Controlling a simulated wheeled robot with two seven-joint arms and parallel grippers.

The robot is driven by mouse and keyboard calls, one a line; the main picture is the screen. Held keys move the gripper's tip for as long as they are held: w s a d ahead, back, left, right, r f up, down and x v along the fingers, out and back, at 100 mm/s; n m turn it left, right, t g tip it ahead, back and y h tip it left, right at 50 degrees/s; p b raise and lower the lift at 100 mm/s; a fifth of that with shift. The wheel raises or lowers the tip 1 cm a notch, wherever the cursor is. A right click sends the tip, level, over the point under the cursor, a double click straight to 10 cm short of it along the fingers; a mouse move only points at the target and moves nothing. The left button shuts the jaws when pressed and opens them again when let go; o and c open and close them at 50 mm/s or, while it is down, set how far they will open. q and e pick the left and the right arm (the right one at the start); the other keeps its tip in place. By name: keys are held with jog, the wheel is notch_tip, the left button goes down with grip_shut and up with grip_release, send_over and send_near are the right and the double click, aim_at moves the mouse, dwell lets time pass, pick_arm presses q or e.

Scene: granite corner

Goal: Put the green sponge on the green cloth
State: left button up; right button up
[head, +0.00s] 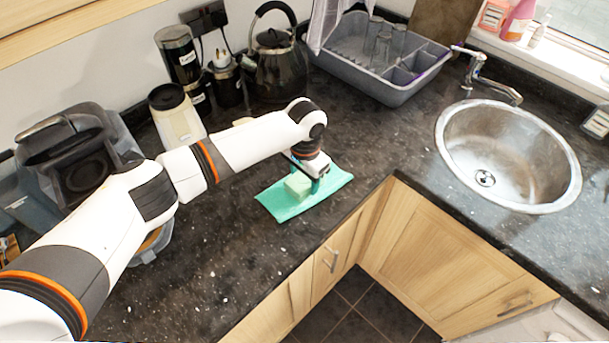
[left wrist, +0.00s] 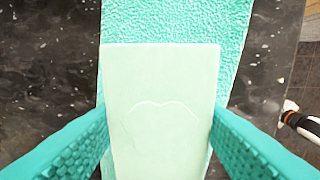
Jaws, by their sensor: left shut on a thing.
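The green sponge (head: 297,186) is a pale green block over the green cloth (head: 284,205) in the head view. The cloth is a flat teal rectangle on the dark counter near its front edge. My left gripper (head: 316,186) is shut on the sponge. In the left wrist view the sponge (left wrist: 160,110) sits between the two teal fingers, with the cloth (left wrist: 175,22) behind it. I cannot tell whether the sponge touches the cloth. My right gripper is not in view.
A round steel sink (head: 508,155) is at the right, with a grey dish rack (head: 378,62) behind. A kettle (head: 277,68), a cream canister (head: 178,115) and jars stand along the back wall. Bare counter (head: 228,255) lies in front of my left arm.

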pick_arm(q)
jog(key=shift+f, duration=0.2)
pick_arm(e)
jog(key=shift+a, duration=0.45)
pick_arm(q)
jog(key=shift+f, duration=0.15)
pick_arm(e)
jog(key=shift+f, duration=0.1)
pick_arm(q)
jog(key=shift+s+f, duration=0.15)
jog(key=shift+f, duration=0.2)
jog(key=o, duration=1)
jog(key=shift+s+f, duration=0.1)
jog(key=shift+c, duration=0.2)
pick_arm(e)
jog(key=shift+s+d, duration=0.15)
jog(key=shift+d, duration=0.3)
pick_arm(q)
jog(key=shift+a, duration=0.1)
